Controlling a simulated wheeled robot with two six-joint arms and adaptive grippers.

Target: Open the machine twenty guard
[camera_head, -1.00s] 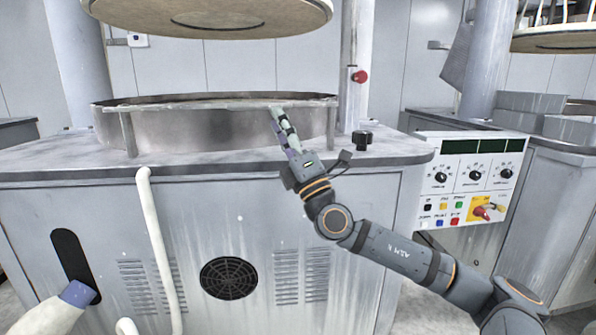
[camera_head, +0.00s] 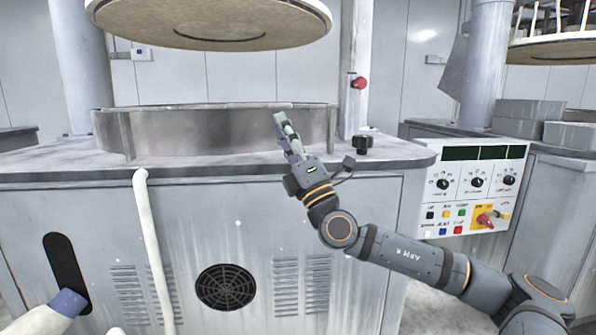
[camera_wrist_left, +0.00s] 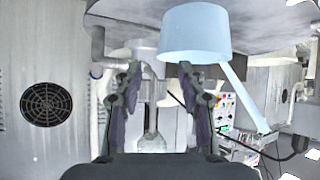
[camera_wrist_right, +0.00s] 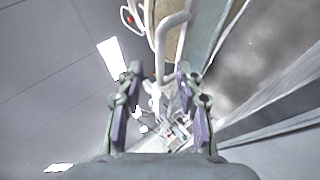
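A grey metal guard (camera_head: 220,132) forms a low curved wall on top of the near machine (camera_head: 120,240). I can read no number on this machine. My right gripper (camera_head: 281,118) is in front of the guard's right part in the head view, its fingertips just below the guard's rim. I cannot tell whether they touch it. In the right wrist view my right gripper (camera_wrist_right: 156,76) has its fingers apart with nothing held between them. My left gripper is outside the head view. In the left wrist view my left gripper (camera_wrist_left: 158,76) is open and empty.
A round plate (camera_head: 215,22) hangs above the guard. A post with a red button (camera_head: 359,82) and a black knob (camera_head: 362,142) stand right of it. A control panel (camera_head: 470,190) is farther right. A pale hose (camera_head: 153,250) runs down the machine's front.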

